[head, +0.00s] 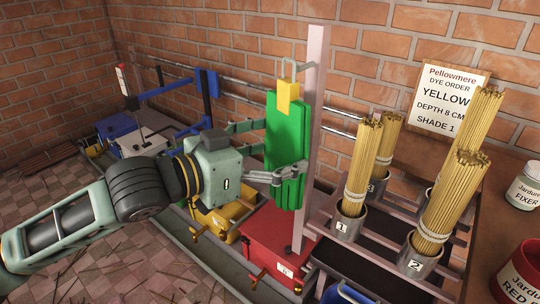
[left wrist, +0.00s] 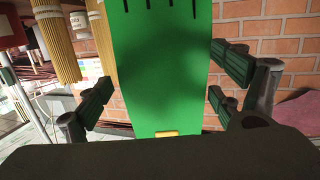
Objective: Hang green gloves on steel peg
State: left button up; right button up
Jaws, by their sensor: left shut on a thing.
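The green gloves (head: 285,135) hang upright as a long flat green shape with a yellow tab (head: 287,97) at the top. They stand just left of a pale upright post (head: 314,130). A bent grey steel piece (head: 292,64) shows between the tab and the post top; I cannot tell whether the gloves' loop is around the peg. My left gripper (head: 282,175) is shut on the lower part of the gloves. In the left wrist view the gloves (left wrist: 160,70) fill the middle between my finger pads. My right gripper is not in view.
A rack on the right holds numbered metal cups with bundles of yellow sticks (head: 450,200). A red machine (head: 275,245) and a yellow one (head: 222,218) stand below the gloves. Jars (head: 524,190) stand far right.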

pick_arm(q)
jog(key=shift+w+d, duration=0.35)
jog(key=shift+w, duration=0.1)
jog(key=shift+w+d, duration=0.1)
jog(key=shift+w, duration=0.1)
jog(key=shift+w+d+f+b, duration=0.15)
jog(key=shift+w+d+b, duration=0.3)
jog(key=shift+w, duration=0.15)
jog(key=shift+w+d+p, duration=0.3)
jog(key=shift+w+p, duration=0.05)
jog(key=shift+w+d+f, duration=0.1)
jog(key=shift+w+f, duration=0.1)
jog(key=shift+f, duration=0.05)
jog(key=shift+p, duration=0.3)
jog(key=shift+f, duration=0.15)
jog(key=shift+w, duration=0.1)
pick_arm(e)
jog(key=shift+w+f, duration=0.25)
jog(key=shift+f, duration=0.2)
